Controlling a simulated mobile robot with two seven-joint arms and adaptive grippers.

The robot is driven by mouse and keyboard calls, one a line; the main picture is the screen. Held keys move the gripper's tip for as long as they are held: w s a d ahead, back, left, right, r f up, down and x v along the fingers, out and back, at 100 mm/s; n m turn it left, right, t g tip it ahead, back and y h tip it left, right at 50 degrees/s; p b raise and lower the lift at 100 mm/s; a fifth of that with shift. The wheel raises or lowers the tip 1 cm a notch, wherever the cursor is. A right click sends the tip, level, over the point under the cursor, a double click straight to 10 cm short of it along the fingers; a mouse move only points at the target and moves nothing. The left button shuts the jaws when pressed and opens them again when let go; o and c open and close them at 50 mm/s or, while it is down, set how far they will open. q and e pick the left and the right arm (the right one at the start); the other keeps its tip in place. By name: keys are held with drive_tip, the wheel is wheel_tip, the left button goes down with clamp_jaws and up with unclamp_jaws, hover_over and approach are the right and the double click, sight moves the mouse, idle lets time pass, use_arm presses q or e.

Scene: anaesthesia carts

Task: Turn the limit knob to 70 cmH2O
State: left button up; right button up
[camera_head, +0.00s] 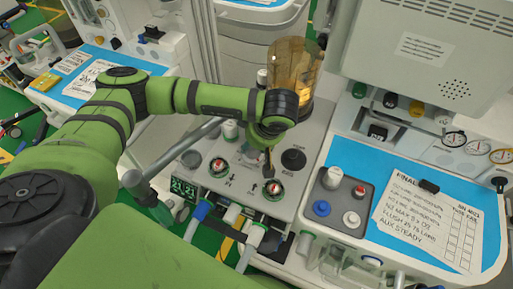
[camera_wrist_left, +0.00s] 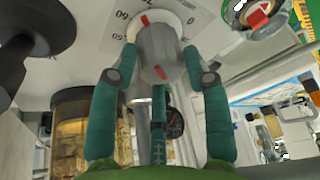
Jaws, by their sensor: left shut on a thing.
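The limit knob is a grey knob with red marks (camera_wrist_left: 158,48) in the left wrist view. It sits on a pale dial plate (camera_wrist_left: 112,24) with printed numbers, only partly readable. My left gripper (camera_wrist_left: 160,68) is shut on the knob, a finger at each side. In the head view my left gripper (camera_head: 264,142) reaches down to the machine's grey panel (camera_head: 236,140), and hand and wrist hide the knob. I cannot read which number the knob points to. My right gripper is not in view.
A black knob (camera_head: 293,160) stands right of the gripper. Two dials with red marks (camera_head: 218,168) (camera_head: 273,190) lie in front. An amber canister (camera_head: 293,68) stands just behind the wrist. A blue worktop (camera_head: 355,163) with a written card (camera_head: 425,215) is at right.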

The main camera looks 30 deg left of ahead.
use_arm(q)
drive_tip(key=shift+s+a+f+m+t+b, duration=0.15)
drive_tip(key=shift+a+m+t+b, duration=0.25)
drive_tip(key=shift+m+b, duration=1)
drive_tip(key=shift+b, duration=0.15)
drive_tip(key=o, duration=1.1)
drive_tip(key=shift+h, duration=0.3)
